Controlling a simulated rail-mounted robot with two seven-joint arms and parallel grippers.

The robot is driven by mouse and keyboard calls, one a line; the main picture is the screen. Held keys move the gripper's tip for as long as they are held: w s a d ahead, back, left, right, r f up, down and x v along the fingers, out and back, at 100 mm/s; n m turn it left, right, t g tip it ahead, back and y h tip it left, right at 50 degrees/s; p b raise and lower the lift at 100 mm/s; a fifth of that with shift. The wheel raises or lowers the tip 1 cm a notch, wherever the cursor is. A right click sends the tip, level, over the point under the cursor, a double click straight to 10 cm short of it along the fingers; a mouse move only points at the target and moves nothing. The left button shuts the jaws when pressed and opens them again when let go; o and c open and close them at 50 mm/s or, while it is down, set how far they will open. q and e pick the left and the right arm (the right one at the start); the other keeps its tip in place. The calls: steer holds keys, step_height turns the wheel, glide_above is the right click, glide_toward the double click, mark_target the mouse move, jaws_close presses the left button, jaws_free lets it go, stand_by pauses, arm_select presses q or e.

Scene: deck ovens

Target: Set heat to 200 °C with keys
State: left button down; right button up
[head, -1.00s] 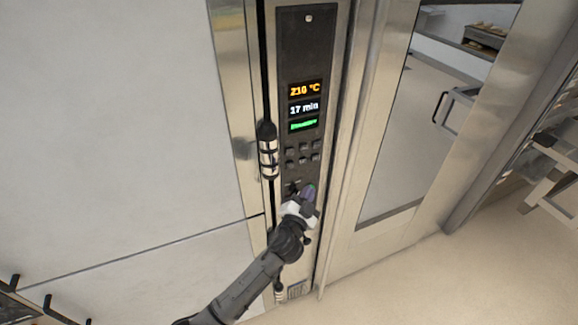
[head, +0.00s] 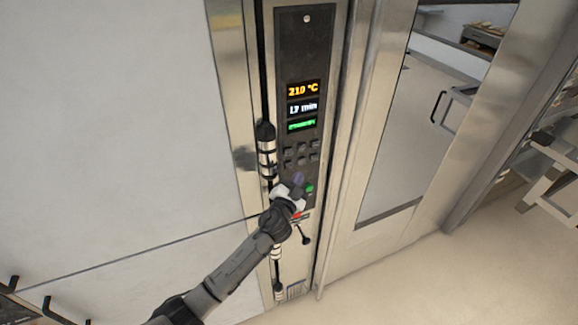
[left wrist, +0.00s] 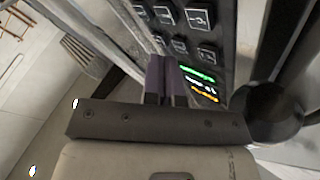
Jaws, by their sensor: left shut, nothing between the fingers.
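The oven control panel (head: 306,45) is a tall dark strip. Its display (head: 303,90) shows 210 °C in orange, 17 min in white and a small unreadable green line. Two columns or more of small dark keys (head: 301,153) sit below the display. In the left wrist view the keys (left wrist: 198,18) and the lit display (left wrist: 199,82) appear turned over. My left gripper (head: 297,181) is shut and empty, just below the keys in the head view. Its purple fingertips (left wrist: 165,68) point toward the panel; I cannot tell whether they touch it. My right gripper is not in view.
A green button (head: 309,188) and a red one (head: 297,215) sit low on the panel. A dark vertical bar with metal fittings (head: 267,155) runs left of the panel. A glazed door (head: 385,130) is to the right, with open floor below.

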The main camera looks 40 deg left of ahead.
mark_target(289, 165)
arm_select(q)
steer(key=shift+w+a+b, duration=0.15)
steer(key=shift+w+a, duration=0.15)
steer(key=shift+a, duration=0.3)
steer(key=shift+w+a+b, duration=0.15)
steer(key=shift+w+a, duration=0.1)
steer(key=shift+a, duration=0.35)
stand_by(0.4)
stand_by(0.7)
steer(key=shift+w+a, duration=0.1)
steer(key=shift+a, duration=0.1)
steer(key=shift+a, duration=0.2)
stand_by(0.5)
